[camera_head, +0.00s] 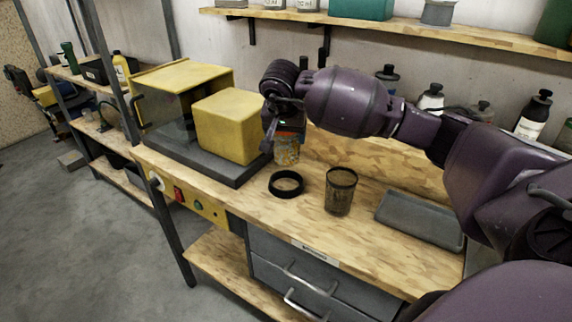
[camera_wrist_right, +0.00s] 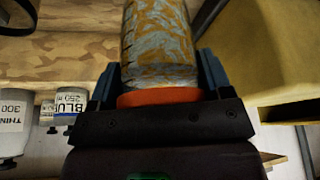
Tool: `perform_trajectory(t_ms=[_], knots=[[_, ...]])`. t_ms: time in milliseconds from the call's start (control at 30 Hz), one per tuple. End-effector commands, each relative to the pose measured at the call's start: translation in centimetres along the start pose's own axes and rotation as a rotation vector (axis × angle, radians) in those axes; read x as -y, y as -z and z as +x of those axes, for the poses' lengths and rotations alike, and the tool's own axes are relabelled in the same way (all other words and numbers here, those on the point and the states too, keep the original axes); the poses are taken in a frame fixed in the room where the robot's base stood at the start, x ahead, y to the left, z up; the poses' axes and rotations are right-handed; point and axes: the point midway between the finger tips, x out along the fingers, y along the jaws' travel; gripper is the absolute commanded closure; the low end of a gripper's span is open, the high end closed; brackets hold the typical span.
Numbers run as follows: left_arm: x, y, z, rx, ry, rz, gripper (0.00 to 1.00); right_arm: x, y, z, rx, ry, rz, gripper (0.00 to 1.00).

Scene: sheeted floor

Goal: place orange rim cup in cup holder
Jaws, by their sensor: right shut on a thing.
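The orange rim cup shows in the right wrist view, with its orange rim (camera_wrist_right: 160,97) close to the palm and its grey body with orange patches (camera_wrist_right: 160,40) reaching away. My right gripper (camera_head: 286,133) is shut on this cup, its blue fingers on either side. In the head view the lower part of the cup (camera_head: 287,154) shows below the gripper, just behind a black ring-shaped holder (camera_head: 287,184) on the workbench. I cannot tell the exact gap between cup and bench. My left gripper is not in view.
A dark mesh cup (camera_head: 341,190) stands right of the ring. A grey tray (camera_head: 420,219) lies farther right. A yellow block (camera_head: 229,125) on a dark base is close left of my gripper. Several bottles stand behind my right arm, and a wall shelf (camera_head: 400,30) runs above.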

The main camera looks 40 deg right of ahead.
Motion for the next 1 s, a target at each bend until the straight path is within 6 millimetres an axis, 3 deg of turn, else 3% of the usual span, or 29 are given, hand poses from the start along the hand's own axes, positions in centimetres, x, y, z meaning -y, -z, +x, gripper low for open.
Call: perform_trajectory(t_ms=[200, 467, 700, 1000], knots=[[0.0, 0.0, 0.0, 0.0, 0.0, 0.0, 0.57, 0.0, -1.5, 3.5, 0.002, 0.001, 0.001, 0.68], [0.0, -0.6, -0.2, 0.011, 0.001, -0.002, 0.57, 0.0, -2.0, 4.8, 0.0, 0.001, 0.001, 0.68], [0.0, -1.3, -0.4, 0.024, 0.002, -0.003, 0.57, 0.0, -3.2, 7.7, 0.002, 0.001, 0.0, 0.68], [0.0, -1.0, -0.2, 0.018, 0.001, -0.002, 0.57, 0.0, -3.4, 8.3, -0.002, 0.002, 0.0, 0.68]])
